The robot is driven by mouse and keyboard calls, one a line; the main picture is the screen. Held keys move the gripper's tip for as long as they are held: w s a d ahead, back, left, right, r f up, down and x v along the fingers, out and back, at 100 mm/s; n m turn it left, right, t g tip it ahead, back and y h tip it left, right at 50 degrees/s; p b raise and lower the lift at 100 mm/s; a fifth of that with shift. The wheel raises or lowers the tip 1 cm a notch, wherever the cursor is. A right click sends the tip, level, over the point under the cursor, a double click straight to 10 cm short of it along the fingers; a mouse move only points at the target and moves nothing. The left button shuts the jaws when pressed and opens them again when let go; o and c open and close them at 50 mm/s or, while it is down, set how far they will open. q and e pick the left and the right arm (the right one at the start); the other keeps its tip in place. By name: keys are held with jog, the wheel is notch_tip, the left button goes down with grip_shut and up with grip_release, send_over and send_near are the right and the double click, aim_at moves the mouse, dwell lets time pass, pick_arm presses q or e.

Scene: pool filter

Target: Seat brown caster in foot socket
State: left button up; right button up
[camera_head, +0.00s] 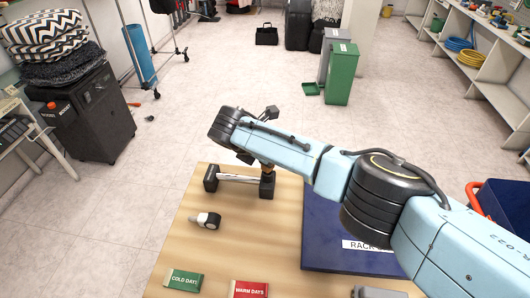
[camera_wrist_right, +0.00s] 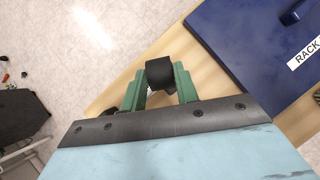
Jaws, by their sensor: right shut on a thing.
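A white bar with dark end blocks (camera_head: 238,178) lies near the far edge of the wooden table; it looks like the foot. A small white and black caster (camera_head: 207,220) lies on the table in front of it. My right arm reaches in from the right, its hand above the bar; its fingertips are hidden there. In the right wrist view my right gripper (camera_wrist_right: 160,76) has its green fingers closed on a dark block (camera_wrist_right: 158,69). I cannot tell whether this is the brown caster or part of the foot. No socket is clearly visible. My left gripper is not in view.
A blue mat (camera_head: 318,225) labelled RACK covers the table's right side, partly under my arm. A green COLD DAYS card (camera_head: 184,281) and a red WARM DAYS card (camera_head: 249,289) lie at the near edge.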

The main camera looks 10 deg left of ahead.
jog(key=shift+f+b, duration=0.35)
jog(key=shift+f, duration=0.15)
jog(key=o, duration=1.2)
jog(key=p+v, duration=0.5)
jog(key=p, duration=0.1)
